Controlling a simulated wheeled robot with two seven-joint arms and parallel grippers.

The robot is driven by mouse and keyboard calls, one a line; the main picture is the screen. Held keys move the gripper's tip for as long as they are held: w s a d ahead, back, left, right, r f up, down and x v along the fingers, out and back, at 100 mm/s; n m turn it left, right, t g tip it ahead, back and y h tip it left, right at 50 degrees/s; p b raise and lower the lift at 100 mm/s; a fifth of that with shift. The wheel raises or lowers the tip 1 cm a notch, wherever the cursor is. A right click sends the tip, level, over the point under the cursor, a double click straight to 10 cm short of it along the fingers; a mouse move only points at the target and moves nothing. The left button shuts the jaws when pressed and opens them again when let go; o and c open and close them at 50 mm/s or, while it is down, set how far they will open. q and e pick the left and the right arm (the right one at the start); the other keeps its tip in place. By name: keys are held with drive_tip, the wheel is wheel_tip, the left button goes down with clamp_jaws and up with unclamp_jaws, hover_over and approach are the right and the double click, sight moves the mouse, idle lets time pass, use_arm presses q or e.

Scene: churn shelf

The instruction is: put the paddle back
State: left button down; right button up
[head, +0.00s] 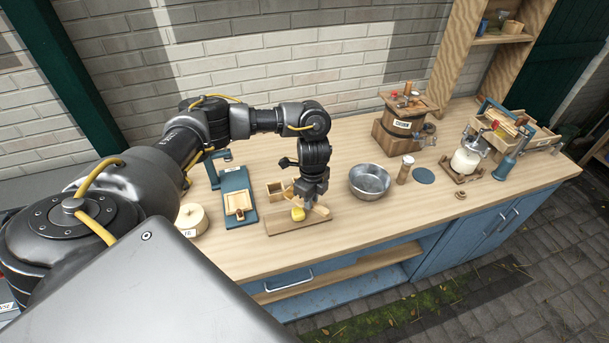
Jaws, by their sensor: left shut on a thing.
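My left arm reaches in from the left. My left gripper (314,200) points down over a wooden board (285,230) near the front of the workbench. It is shut on a small pale wooden piece, which looks like the paddle (321,210); the jaws hide part of it. The paddle slants down to the right, low over the board's right end; I cannot tell if it touches. A yellow block like butter (298,214) is on the board just left of the paddle. A small open wooden box (275,192) stands behind the block. My right gripper is out of view.
A metal bowl (370,181) stands close right of the gripper, with a lidded shaker (405,170) beyond. A blue stand with a wooden tray (238,203) is to the left. A wooden churn (398,130) and glass jar (465,160) stand farther right. The bench's front middle is clear.

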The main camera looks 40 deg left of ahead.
use_arm(q)
drive_tip(key=d+r+n+b, duration=0.2)
drive_tip(key=d+b, duration=0.6)
drive_tip(key=d, duration=0.1)
drive_tip(key=s+d+r+n+b, duration=0.1)
drive_tip(key=s+d+n+b, duration=0.1)
drive_tip(key=s+n+b, duration=0.3)
drive_tip(key=shift+s+d+r+b, duration=0.15)
drive_tip(key=shift+s+d+b, duration=0.15)
drive_tip(key=shift+s+b, duration=0.45)
